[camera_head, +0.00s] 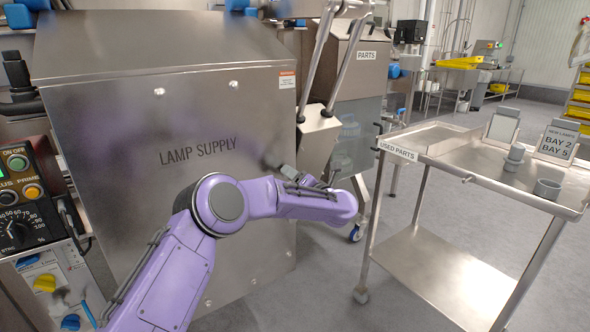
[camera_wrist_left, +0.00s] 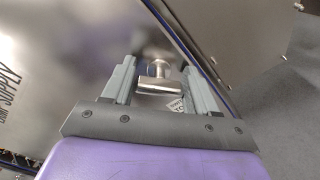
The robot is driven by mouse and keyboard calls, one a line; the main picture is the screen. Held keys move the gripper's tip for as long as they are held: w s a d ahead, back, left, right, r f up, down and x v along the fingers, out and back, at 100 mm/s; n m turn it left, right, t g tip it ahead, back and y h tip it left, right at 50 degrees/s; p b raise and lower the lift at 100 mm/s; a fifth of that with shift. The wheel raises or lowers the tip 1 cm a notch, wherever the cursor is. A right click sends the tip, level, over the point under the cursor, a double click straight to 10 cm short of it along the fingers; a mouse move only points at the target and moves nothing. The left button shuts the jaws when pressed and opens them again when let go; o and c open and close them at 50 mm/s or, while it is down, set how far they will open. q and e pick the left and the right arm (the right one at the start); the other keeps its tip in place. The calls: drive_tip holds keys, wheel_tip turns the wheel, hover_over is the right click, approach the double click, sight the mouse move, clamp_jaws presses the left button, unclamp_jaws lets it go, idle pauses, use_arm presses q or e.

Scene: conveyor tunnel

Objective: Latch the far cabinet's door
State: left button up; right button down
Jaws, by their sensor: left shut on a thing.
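The large steel door marked LAMP SUPPLY (camera_head: 150,110) fills the left of the head view. It also shows at the left in the wrist view (camera_wrist_left: 50,50). A shiny metal T-shaped handle (camera_wrist_left: 158,84) stands out near the door's right edge. My left gripper (camera_head: 300,178) is at that edge, its purple arm crossing in front of the door. In the wrist view, my left gripper's grey fingers (camera_wrist_left: 160,88) are on either side of the handle, shut on it. Whether the latch is engaged cannot be told. My right gripper is not in view.
A steel cart marked USED PARTS (camera_head: 428,268) stands at the right with cups and sign holders on top. A cabinet marked PARTS (camera_head: 365,75) stands behind the door. A control panel (camera_head: 30,195) is at the left. Grey floor is clear between door and cart.

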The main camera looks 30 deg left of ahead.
use_arm(q)
drive_tip(key=m+p, duration=0.3)
drive_tip(key=m, duration=0.1)
drive_tip(key=shift+p, duration=0.3)
drive_tip(key=shift+f+m+p, duration=0.15)
drive_tip(key=shift+m+p, duration=0.8)
drive_tip(key=shift+m, duration=0.75)
drive_tip(key=shift+f, duration=0.1)
drive_tip(key=o, duration=1)
drive_tip(key=v, duration=1)
drive_tip(key=shift+s+d+p, duration=0.15)
drive_tip(key=shift+d+p, duration=0.1)
drive_tip(key=shift+p, duration=0.15)
